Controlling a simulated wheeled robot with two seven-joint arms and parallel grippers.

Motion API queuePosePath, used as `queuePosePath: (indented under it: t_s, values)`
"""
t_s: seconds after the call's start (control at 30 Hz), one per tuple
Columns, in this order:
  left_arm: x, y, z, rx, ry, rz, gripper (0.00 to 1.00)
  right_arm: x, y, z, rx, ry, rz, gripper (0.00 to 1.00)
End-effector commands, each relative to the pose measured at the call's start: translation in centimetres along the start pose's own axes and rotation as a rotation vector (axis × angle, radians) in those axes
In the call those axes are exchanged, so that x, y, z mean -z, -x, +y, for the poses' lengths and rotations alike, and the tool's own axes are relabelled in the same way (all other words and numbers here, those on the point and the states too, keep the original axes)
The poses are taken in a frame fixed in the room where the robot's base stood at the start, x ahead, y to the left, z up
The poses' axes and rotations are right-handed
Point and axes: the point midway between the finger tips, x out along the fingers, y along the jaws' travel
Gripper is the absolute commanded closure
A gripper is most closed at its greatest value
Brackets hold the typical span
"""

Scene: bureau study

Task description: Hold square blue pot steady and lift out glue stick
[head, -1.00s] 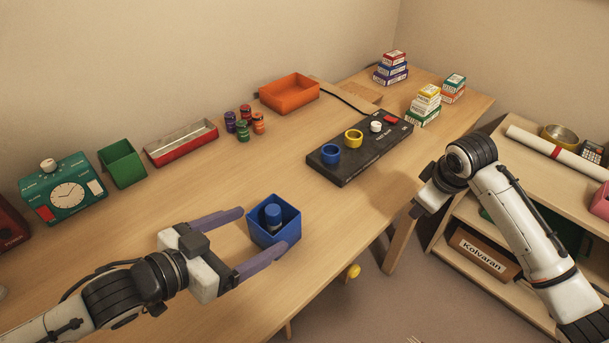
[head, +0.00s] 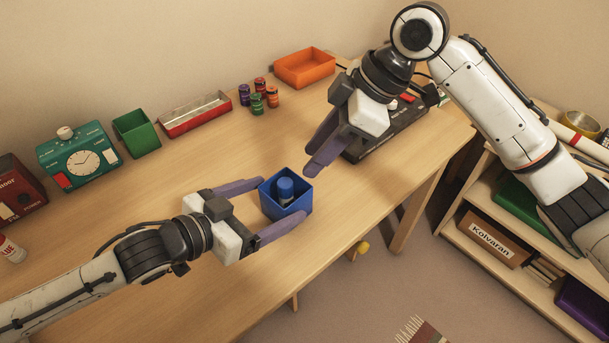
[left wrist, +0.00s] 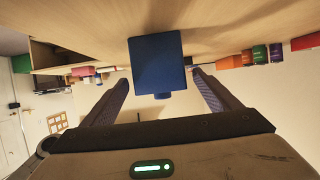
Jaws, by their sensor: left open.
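The square blue pot (head: 287,208) stands on the desk. The glue stick (head: 285,186), with a blue cap, is upright inside it, its lower part hidden by the walls. My left gripper (head: 283,200) is open, with one finger on either side of the pot; I cannot tell whether they touch it. In the left wrist view the pot (left wrist: 160,62) is between the two finger tips, upside down, with the cap (left wrist: 163,95) showing past its rim. My right gripper (head: 310,162) is above the desk, up and right of the pot. Its fingers look apart, with nothing between them.
A black panel (head: 400,125) lies behind my right gripper, partly hidden.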

Motion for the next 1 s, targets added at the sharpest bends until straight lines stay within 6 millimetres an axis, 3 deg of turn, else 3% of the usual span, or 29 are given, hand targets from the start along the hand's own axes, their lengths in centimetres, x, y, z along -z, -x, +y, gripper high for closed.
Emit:
queuePosePath:
  t_s: [0.2, 0.4, 0.6, 0.87, 1.0]
  values:
    - [0.1, -4.1, 0.0, 0.000, -0.001, 0.002, 0.17, -0.1, 0.0, 0.0, -0.001, -0.002, 0.000, 0.69]
    - [0.1, -6.9, 0.1, -0.001, -0.001, 0.002, 0.17, -0.1, 0.0, 0.1, -0.002, -0.003, 0.000, 0.69]
    - [0.1, -8.1, 0.0, 0.000, -0.002, 0.000, 0.17, -0.1, 0.0, 0.1, -0.002, -0.003, 0.000, 0.69]
    - [0.0, -8.2, 0.0, 0.000, -0.002, 0.000, 0.17, -0.1, 0.0, 0.1, -0.002, -0.003, 0.000, 0.69]
    - [0.0, -8.2, 0.0, 0.000, -0.001, 0.000, 0.39, -0.1, 0.0, 0.1, -0.002, -0.003, 0.000, 0.69]
